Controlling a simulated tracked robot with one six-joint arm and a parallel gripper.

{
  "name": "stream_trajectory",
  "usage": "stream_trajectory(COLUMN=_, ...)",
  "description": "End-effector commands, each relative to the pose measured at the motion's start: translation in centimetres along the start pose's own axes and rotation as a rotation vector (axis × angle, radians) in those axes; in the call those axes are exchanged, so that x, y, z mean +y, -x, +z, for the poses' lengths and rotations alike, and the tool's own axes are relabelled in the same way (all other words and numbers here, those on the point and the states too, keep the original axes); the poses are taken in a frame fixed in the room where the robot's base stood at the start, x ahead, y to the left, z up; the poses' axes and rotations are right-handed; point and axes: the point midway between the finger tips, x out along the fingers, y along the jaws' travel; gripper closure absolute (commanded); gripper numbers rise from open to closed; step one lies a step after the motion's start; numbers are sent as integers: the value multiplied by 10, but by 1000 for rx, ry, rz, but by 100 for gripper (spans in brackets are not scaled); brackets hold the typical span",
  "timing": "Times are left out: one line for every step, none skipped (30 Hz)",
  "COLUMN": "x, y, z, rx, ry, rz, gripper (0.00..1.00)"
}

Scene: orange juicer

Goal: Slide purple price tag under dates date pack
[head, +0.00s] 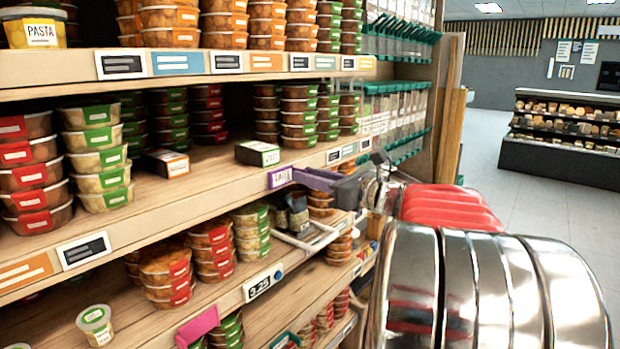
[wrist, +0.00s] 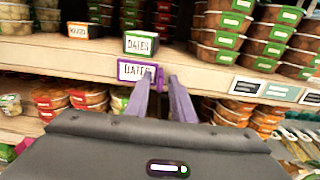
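The purple price tag (head: 280,177) sits on the front edge of the middle shelf. In the wrist view the purple-framed tag (wrist: 137,71) reads DATES. The date pack (head: 257,153), a dark box with a green top, stands on that shelf; in the wrist view the date pack (wrist: 140,43) is just above the tag and slightly right of its middle. My gripper (wrist: 161,76) has two purple fingers, apart, with tips at the tag's right end and a small purple piece showing between them. Contact cannot be told. In the head view my gripper (head: 308,177) is right of the tag.
An orange-topped box (head: 167,163) stands left of the date pack; it also shows in the wrist view (wrist: 84,31). Stacked tubs (head: 98,165) fill the shelves. Other labels (head: 83,250) line the edges. A pink tag (head: 198,326) hangs lower. Open aisle floor (head: 500,190) lies to the right.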

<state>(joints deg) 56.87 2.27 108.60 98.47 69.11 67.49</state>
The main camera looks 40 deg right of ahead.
Motion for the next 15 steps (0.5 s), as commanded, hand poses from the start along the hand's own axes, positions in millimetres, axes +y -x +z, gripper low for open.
stream_trajectory(x=0, y=0, z=0, rx=0, ry=0, rz=0, gripper=74)
stream_trajectory(x=0, y=0, z=0, rx=1, ry=-1, rz=0, gripper=73)
stream_trajectory(x=0, y=0, z=0, rx=1, ry=-1, rz=1, gripper=73)
stream_trajectory(x=0, y=0, z=-1, rx=1, ry=-1, rz=1, gripper=73)
stream_trajectory(x=0, y=0, z=-1, rx=1, ry=-1, rz=1, gripper=73)
stream_trajectory(x=0, y=0, z=-1, rx=1, ry=-1, rz=1, gripper=73)
stream_trajectory(x=0, y=0, z=-1, rx=1, ry=-1, rz=1, gripper=73)
stream_trajectory(x=0, y=0, z=-1, rx=1, ry=-1, rz=1, gripper=73)
stream_trajectory(x=0, y=0, z=-1, rx=1, ry=-1, rz=1, gripper=73)
stream_trajectory(x=0, y=1, z=-1, rx=1, ry=-1, rz=1, gripper=73)
stream_trajectory(x=0, y=2, z=-1, rx=1, ry=-1, rz=1, gripper=73)
stream_trajectory(x=0, y=3, z=-1, rx=1, ry=-1, rz=0, gripper=73)
stream_trajectory(x=0, y=5, z=-1, rx=1, ry=-1, rz=0, gripper=73)
stream_trajectory(x=0, y=7, z=-1, rx=2, ry=-1, rz=-1, gripper=73)
stream_trajectory(x=0, y=10, z=-1, rx=2, ry=-1, rz=-1, gripper=73)
